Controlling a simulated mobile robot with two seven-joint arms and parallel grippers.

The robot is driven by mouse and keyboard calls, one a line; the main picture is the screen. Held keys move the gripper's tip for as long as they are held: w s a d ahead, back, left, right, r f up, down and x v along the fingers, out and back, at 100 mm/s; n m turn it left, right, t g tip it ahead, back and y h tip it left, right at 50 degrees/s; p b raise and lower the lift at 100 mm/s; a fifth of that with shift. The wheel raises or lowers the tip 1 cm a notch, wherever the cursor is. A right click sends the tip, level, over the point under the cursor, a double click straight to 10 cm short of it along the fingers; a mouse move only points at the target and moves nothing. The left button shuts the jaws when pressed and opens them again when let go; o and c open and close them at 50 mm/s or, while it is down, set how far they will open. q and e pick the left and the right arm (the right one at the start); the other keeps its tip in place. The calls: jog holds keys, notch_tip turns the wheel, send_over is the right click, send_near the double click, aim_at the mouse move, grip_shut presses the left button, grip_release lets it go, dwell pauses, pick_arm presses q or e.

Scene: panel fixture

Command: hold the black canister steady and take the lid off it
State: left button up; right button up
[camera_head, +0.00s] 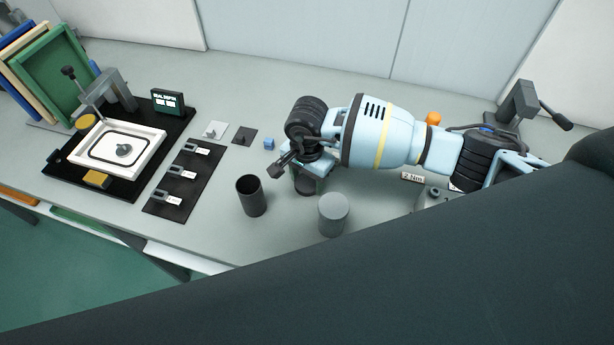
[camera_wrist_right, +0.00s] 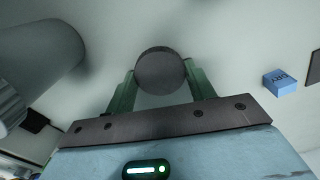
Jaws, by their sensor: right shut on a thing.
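A black canister (camera_head: 251,198) stands upright on the bench in the head view, its top open and its dark inside showing. My right gripper (camera_head: 308,172) points down just right of and behind it, apart from it. Its green fingers are shut on a dark round piece (camera_head: 305,188), which shows as a disc between the fingertips in the right wrist view (camera_wrist_right: 160,70). The frames do not settle whether this piece is the lid. My left gripper is not in view.
A grey cylinder (camera_head: 333,215) stands right of the canister. A small blue block (camera_head: 269,144) lies behind. A black slotted plate (camera_head: 183,182) and a black fixture board (camera_head: 62,168) are at left. A large dark shape blocks the lower right.

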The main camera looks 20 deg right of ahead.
aim_at(307, 183)
jog(key=shift+f, duration=0.2)
jog(key=o, duration=1.1)
notch_tip(307, 183, up, 12)
jog(key=shift+r, duration=0.25)
